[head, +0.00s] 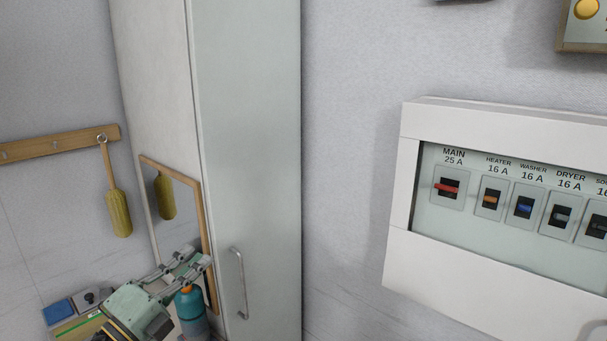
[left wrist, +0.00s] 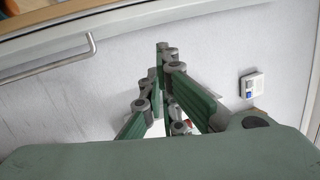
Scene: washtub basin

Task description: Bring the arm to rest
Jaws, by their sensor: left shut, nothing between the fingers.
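My left gripper (head: 203,260) shows at the lower left of the head view, in front of the tall cabinet's lower part and near the mirror. It is shut with nothing between its fingers. In the left wrist view its green and grey fingers (left wrist: 162,50) come together at the tips, with a pale wall behind them. My right gripper is in neither view.
A tall pale cabinet (head: 247,130) with a bar handle (head: 239,283) stands mid-view. A framed mirror (head: 187,215), a blue bottle (head: 190,312) and a hanging yellow brush (head: 118,212) are at the left. A breaker box (head: 400,262) hangs on the right wall.

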